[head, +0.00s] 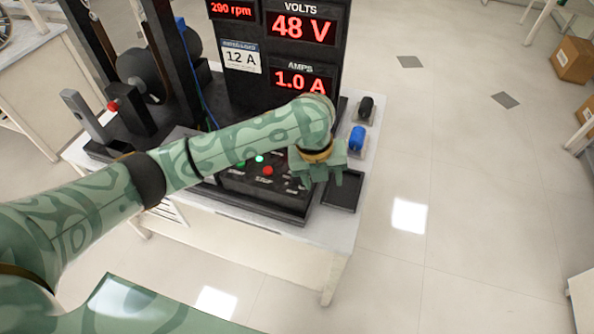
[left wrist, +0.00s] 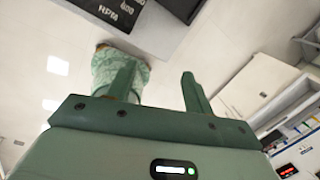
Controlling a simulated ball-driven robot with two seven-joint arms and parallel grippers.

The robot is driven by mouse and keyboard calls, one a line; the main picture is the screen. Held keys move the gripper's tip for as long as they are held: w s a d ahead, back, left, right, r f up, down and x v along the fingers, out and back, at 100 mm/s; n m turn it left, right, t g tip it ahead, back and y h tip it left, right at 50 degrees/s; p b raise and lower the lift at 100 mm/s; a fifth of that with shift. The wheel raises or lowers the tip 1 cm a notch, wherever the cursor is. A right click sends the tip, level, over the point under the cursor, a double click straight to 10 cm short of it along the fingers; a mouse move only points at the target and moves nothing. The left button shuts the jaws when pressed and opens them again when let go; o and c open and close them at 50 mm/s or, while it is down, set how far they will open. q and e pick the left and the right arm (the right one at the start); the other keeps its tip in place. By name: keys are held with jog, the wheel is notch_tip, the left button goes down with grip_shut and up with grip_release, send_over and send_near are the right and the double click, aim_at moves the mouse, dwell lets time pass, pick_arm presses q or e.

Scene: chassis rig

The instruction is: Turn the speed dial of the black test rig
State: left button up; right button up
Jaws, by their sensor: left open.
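The black test rig (head: 240,88) stands on a white bench, with lit red readouts of 290 rpm, 48 V and 1.0 A. Its low control panel (head: 262,192) has a green light and a red button. I cannot make out the speed dial; my left arm and gripper cover part of the panel. My left gripper (head: 322,174) is over the panel's right end, pointing down, with no visible grip on anything. In the left wrist view its two fingers (left wrist: 159,82) are apart with nothing between them. A black panel edge marked RPM (left wrist: 112,12) shows at the top. My right gripper is not in view.
A black tray (head: 343,191) lies right of the panel on the white bench (head: 325,232). A blue object (head: 357,138) and a black one (head: 366,106) stand behind it. Cardboard boxes (head: 573,60) are at the far right. The floor between is clear.

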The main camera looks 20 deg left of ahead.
pick_arm(q)
jog(key=w+a+r+m+g+y, duration=0.1)
jog(key=w+a+r+m+y, duration=0.15)
jog(key=w+a+r, duration=0.45)
jog(key=shift+m+h, duration=0.35)
jog(key=shift+m, duration=0.1)
jog(key=f+b, duration=0.1)
jog(key=f, duration=0.4)
jog(key=f+b, duration=0.2)
jog(key=f, duration=0.3)
jog(key=a+f+b, duration=0.1)
jog(key=f+b, duration=0.1)
jog(key=f, duration=0.3)
jog(key=shift+s+f, duration=0.25)
jog(key=shift+s, duration=0.15)
jog(key=c, duration=1)
